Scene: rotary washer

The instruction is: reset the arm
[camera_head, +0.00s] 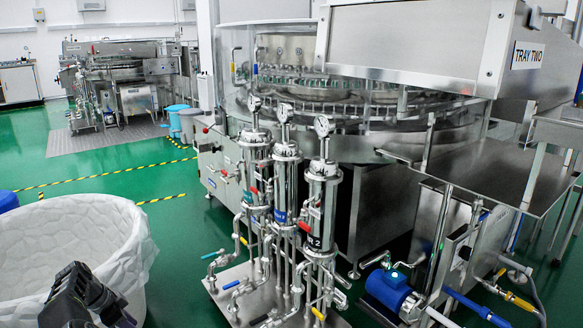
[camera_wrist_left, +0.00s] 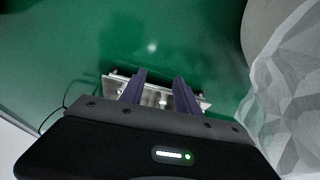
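My left gripper (camera_head: 95,290) shows as a dark grey shape at the lower left of the head view, in front of a white-lined bin. In the left wrist view its two dark fingers (camera_wrist_left: 159,82) stand apart with a clear gap and nothing gripped between them. They point over the green floor. A bright metal plate shows behind the fingers; I cannot tell what it belongs to. My right gripper is in neither view.
The white-lined bin (camera_head: 70,245) is close to my left gripper; its pale liner (camera_wrist_left: 290,85) fills the wrist view's right side. Metal filter columns (camera_head: 285,185) and the rotary washer (camera_head: 330,85) stand ahead. A blue motor (camera_head: 388,289) is at right. Green floor (camera_head: 175,225) lies clear between bin and columns.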

